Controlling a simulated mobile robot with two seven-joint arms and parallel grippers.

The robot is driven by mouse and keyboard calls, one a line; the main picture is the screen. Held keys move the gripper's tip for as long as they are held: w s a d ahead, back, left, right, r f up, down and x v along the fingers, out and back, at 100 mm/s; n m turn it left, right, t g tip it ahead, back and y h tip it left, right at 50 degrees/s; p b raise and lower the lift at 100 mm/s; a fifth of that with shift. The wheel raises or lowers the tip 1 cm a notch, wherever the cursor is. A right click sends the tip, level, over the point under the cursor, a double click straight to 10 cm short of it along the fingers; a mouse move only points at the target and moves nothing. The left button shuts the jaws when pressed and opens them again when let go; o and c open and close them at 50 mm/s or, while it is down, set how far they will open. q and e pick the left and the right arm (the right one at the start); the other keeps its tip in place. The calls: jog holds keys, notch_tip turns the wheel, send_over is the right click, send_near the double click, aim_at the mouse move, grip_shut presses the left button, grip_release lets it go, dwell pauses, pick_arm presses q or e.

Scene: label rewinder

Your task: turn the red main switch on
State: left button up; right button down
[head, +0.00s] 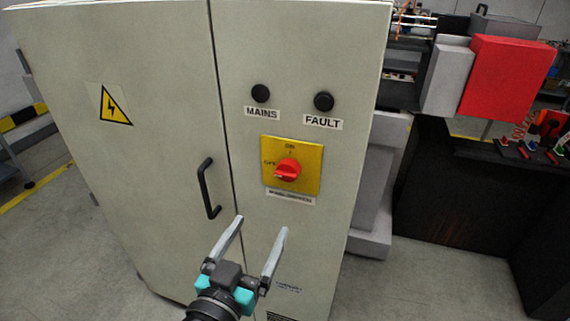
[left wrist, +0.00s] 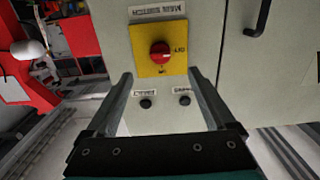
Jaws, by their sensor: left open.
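The red main switch (head: 287,170) is a round knob on a yellow plate (head: 309,182) on the grey cabinet's right door. Its handle points left toward the OFF mark; ON is at the top of the plate. My left gripper (head: 262,225) is open and empty, below the switch and apart from it, fingers pointing up toward the door. In the left wrist view, the picture is upside down: the switch (left wrist: 160,50) shows just beyond the gap between the left gripper's fingertips (left wrist: 160,74). My right gripper is not in view.
Dark MAINS (head: 261,93) and FAULT (head: 323,101) lamps sit above the plate. A black door handle (head: 206,189) sticks out to the left of the switch. A red box (head: 506,78) and a dark bench are at the right.

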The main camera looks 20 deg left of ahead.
aim_at(285, 178)
pick_arm(q)
jog(key=w, duration=0.4)
jog(key=w+p, duration=0.1)
jog(key=w, duration=0.4)
jog(key=w+r+p, duration=0.1)
jog(key=w, duration=0.3)
jog(key=shift+w+d, duration=0.25)
jog(key=shift+w, duration=0.8)
jog(key=shift+c, duration=0.3)
jog(key=c, duration=1.3)
